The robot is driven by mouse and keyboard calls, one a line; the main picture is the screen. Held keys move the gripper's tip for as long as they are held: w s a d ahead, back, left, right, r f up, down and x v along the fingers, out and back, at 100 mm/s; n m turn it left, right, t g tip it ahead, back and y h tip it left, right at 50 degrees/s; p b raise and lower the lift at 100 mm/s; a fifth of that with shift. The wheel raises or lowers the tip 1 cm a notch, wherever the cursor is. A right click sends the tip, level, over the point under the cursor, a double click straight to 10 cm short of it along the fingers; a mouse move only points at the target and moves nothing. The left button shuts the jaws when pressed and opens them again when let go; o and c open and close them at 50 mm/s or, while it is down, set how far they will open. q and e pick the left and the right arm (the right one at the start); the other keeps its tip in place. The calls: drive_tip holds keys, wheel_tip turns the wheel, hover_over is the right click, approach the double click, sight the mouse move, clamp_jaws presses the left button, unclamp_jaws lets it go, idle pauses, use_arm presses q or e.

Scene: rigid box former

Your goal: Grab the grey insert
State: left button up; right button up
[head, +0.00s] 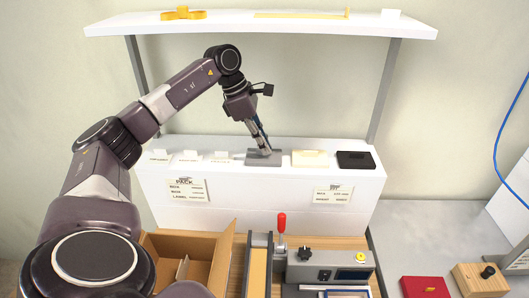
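The grey insert (254,160) lies on the white stand's top, between a small white piece and a cream insert. It is a flat grey plate with a raised part near the middle. My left gripper (265,149) reaches down from above, with its fingertips at the raised part of the grey insert. The fingers overlap and are small in the head view, so I cannot tell whether they are open or shut on it. The insert looks to rest on the stand. My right gripper is not in view.
A cream insert (310,158) and a black insert (356,160) lie to the right; small white pieces (188,156) stand to the left. A shelf (240,25) spans above. An open cardboard box (190,250) and a grey machine with a red-handled lever (281,224) stand in front.

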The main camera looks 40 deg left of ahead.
use_arm(q)
drive_tip(key=shift+w+d+f, duration=0.1)
drive_tip(key=shift+f, duration=0.35)
clamp_jaws()
drive_tip(key=shift+r, duration=0.2)
